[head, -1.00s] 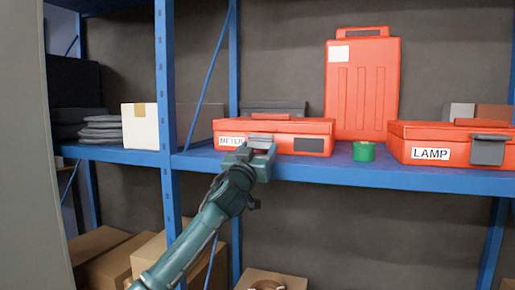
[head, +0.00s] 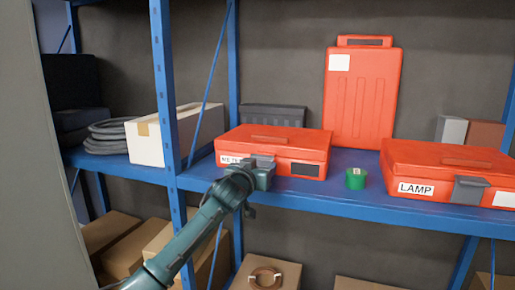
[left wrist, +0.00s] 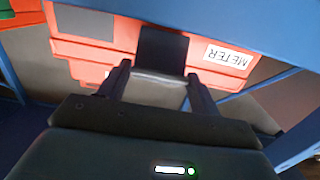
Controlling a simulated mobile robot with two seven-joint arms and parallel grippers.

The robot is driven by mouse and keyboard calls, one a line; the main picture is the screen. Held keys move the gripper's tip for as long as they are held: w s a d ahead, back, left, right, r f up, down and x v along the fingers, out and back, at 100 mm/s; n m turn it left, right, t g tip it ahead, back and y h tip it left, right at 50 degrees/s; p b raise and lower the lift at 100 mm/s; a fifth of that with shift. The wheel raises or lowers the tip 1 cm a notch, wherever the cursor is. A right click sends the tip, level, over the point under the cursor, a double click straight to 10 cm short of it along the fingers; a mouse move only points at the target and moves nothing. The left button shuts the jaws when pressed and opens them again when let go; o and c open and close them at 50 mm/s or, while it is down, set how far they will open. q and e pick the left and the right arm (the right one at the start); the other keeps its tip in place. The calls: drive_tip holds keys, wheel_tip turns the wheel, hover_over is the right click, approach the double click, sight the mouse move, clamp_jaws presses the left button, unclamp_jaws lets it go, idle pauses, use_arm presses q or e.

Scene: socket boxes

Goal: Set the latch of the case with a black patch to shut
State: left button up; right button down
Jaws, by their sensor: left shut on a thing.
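The case with a black patch is the red METER case (head: 290,142) on the blue shelf. Its dark patch (head: 305,170) is on the front right, and its METER label is partly hidden by my gripper. Its grey latch (head: 263,161) is at the front, mostly covered; the left wrist view shows it as a dark plate (left wrist: 162,48). My left gripper (head: 262,172) is at the case front, its fingers on either side of the latch (left wrist: 158,76) and shut on it. The latch's exact angle is hard to tell. My right gripper is not in view.
A green round container (head: 356,180) stands right of the METER case. A red LAMP case (head: 440,165) with a grey latch lies further right. A tall red case (head: 362,100) stands behind. A blue post (head: 167,100) rises left of my arm.

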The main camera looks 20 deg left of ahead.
sight(262, 156)
use_arm(q)
drive_tip(key=r+g+p, duration=0.1)
drive_tip(key=p, duration=0.1)
drive_tip(key=r+p, duration=0.1)
drive_tip(key=p, duration=0.1)
drive_tip(key=shift+w+g+p, duration=0.35)
drive_tip(key=shift+g+p, duration=0.05)
drive_tip(key=shift+w+r+g+p, duration=0.2)
drive_tip(key=shift+w+g+p, duration=0.1)
drive_tip(key=shift+g+p, duration=0.55)
drive_tip(key=shift+w+d+r+g+p, duration=0.1)
drive_tip(key=shift+w+g+p, duration=0.3)
drive_tip(key=shift+g+p, duration=0.15)
drive_tip(key=shift+w+r+g, duration=0.3)
drive_tip(key=shift+w+g, duration=0.4)
drive_tip(key=shift+g, duration=0.7)
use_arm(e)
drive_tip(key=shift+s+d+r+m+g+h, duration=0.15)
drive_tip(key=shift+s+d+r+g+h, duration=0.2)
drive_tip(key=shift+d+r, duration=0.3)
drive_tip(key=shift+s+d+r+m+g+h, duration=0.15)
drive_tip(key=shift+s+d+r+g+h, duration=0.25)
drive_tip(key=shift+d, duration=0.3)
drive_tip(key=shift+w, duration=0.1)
use_arm(q)
drive_tip(key=o, duration=1)
